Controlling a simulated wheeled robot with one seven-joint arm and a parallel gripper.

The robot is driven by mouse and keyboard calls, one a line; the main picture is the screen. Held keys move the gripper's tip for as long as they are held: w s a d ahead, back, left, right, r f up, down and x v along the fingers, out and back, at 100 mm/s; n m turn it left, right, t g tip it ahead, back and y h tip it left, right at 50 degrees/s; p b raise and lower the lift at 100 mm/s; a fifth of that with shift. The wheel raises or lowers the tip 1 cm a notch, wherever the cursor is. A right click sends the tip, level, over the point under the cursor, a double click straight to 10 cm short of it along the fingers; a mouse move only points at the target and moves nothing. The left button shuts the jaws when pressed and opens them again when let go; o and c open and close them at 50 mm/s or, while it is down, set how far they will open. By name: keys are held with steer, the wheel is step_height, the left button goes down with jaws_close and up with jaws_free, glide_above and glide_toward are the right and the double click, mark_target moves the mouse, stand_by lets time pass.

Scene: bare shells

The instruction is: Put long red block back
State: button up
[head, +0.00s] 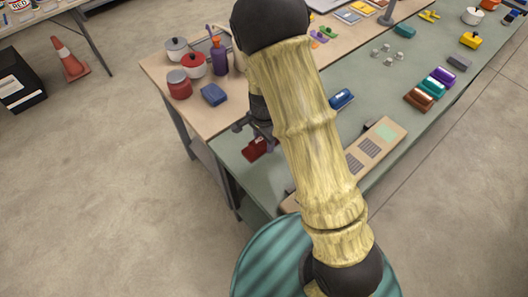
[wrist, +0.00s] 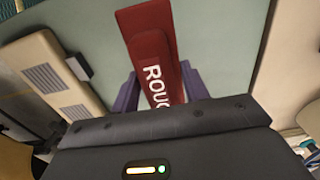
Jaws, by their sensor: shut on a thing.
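The long red block (wrist: 152,50) with white lettering lies between the two purple fingers of my gripper (wrist: 160,90) in the wrist view. My gripper is shut on it. In the head view the red block (head: 256,149) shows below my gripper (head: 262,138), over the near left part of the green table top (head: 232,165). Part of my gripper is hidden behind my arm. I cannot tell whether the block touches the table.
A tan panel with grey grilles (head: 375,143) lies right of my arm. A blue block (head: 341,99) lies behind it. Brown, green and purple blocks (head: 431,86) stand in a row farther right. Red pots (head: 179,84) and a dark blue block (head: 214,95) sit on the wooden top at left.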

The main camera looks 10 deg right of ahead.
mark_target(264, 157)
steer(key=shift+f, duration=1.4)
steer(key=shift+f, duration=1.9)
steer(key=o, duration=0.9)
steer(key=shift+f, duration=0.1)
step_height(264, 157, up, 12)
steer(key=shift+r+b, duration=0.15)
steer(key=shift+b, duration=0.15)
